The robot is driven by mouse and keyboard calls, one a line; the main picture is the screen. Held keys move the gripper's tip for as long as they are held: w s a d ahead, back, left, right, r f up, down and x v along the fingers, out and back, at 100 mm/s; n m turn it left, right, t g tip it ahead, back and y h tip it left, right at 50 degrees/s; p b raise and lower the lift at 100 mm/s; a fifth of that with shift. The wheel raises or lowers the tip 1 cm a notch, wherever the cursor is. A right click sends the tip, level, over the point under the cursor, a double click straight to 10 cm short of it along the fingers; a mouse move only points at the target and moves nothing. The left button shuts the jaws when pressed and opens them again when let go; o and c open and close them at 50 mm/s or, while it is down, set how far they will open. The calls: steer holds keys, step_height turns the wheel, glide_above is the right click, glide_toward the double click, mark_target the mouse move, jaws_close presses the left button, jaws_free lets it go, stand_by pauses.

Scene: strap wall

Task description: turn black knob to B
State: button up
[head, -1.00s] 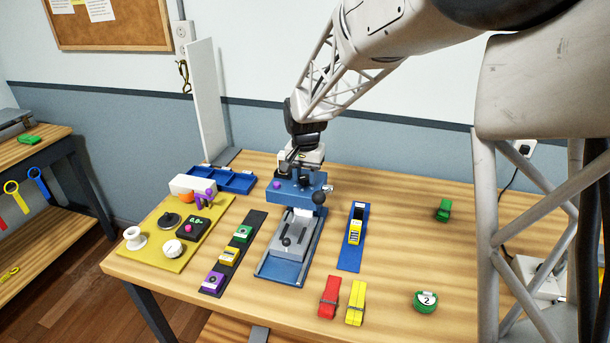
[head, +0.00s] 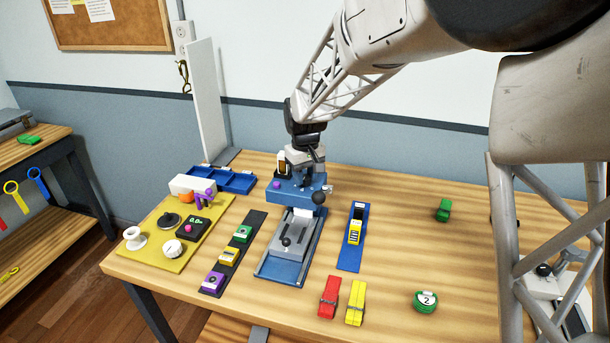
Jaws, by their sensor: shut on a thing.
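A blue machine (head: 283,189) stands on the table in the middle of the head view. My gripper (head: 304,183) points down at its top and is shut on a small dark part there. This part looks like the black knob, but the fingers mostly hide it. No letter B can be read near it. A black ball on a lever (head: 319,197) sits at the machine's right side, just beside my gripper. A flat black round knob (head: 169,219) is on the yellow board to the left, apart from my gripper.
The yellow board (head: 150,250) also holds a white dial and an orange ball. A blue tray (head: 236,181) lies behind. A dark strip with coloured blocks (head: 229,256), a blue slider (head: 350,262) and red and yellow clips surround the machine. The right side of the table is mostly clear.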

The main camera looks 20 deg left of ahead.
mark_target(305, 177)
steer(key=shift+n, duration=0.4)
steer(key=o, duration=0.9)
steer(key=shift+r, duration=3.95)
